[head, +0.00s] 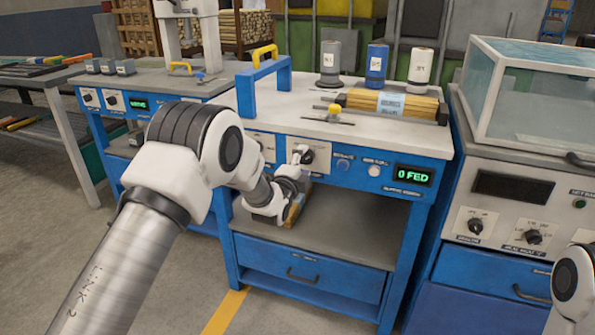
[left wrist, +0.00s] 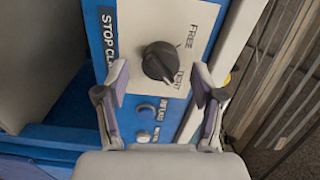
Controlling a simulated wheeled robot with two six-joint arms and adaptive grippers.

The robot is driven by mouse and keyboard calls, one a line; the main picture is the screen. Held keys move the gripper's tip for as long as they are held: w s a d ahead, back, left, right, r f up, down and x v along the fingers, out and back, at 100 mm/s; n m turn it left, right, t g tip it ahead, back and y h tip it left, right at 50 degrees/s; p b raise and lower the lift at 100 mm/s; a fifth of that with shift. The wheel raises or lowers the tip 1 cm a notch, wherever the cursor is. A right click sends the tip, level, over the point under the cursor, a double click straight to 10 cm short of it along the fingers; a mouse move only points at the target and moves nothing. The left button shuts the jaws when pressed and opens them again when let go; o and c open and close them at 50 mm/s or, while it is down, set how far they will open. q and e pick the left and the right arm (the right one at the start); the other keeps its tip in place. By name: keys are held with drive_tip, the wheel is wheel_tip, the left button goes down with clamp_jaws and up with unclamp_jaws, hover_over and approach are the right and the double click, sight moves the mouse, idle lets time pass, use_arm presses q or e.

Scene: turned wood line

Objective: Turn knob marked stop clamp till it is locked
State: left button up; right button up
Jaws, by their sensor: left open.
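The stop clamp knob (left wrist: 160,61) is black and sits on a pale plate beside a dark label reading "STOP CLA…", partly cut off. "FREE" is printed at one side of it; a second word is partly hidden by a finger. I cannot tell surely which word the knob points to. My left gripper (left wrist: 162,82) is open, its fingers on either side of the knob, with no clear contact. In the head view the left gripper (head: 301,155) is at the blue bench's front panel, partly covering the knob plate. My right gripper is out of view.
Two round buttons (left wrist: 144,110) sit beside the knob. A green "0 FED" display (head: 413,175) is on the same panel.

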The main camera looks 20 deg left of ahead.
use_arm(q)
drive_tip(key=s, duration=1.1)
drive_tip(key=shift+s+a, duration=0.15)
drive_tip(key=shift+a, duration=0.05)
